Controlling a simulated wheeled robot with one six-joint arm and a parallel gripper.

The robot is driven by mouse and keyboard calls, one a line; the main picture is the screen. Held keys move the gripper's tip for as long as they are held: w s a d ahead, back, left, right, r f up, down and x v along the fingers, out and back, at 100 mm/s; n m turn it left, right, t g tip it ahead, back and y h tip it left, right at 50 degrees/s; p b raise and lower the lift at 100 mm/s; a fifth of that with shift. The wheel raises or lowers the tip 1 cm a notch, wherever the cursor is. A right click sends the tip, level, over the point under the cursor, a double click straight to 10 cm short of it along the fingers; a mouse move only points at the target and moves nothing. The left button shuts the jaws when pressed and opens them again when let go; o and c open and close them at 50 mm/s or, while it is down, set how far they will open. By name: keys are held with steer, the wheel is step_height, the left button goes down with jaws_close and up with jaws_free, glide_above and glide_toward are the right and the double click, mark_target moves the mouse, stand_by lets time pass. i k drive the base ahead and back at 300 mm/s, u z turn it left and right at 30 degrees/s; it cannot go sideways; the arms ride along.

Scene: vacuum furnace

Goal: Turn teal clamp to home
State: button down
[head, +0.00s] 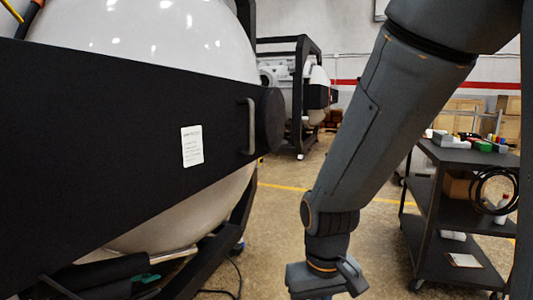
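A small teal part (146,278) shows low at the left, under the white rounded furnace body (190,205), beside dark tubing. It may be the teal clamp, but it is too small and partly covered to tell its shape or turn. My gripper (324,284) hangs at the bottom centre, to the right of the furnace and well apart from the teal part. The picture's lower edge cuts it off, so its fingertips are hidden and I cannot see whether it is open.
A wide black band with a grey handle (251,126) and a white label (192,146) crosses the furnace. A dark cable lies on the floor below. A black cart (436,198) with items stands at the right. Open floor (285,215) with a yellow line lies between.

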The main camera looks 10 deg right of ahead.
mark_target(148, 278)
steer(key=z, duration=0.8)
steer(key=i, duration=0.9)
steer(key=z, duration=0.85)
steer(key=i, duration=1.15)
steer(key=u, duration=0.75)
steer(key=i, duration=0.9)
steer(key=u, duration=1.2)
steer(key=i, duration=0.25)
steer(key=u, duration=0.1)
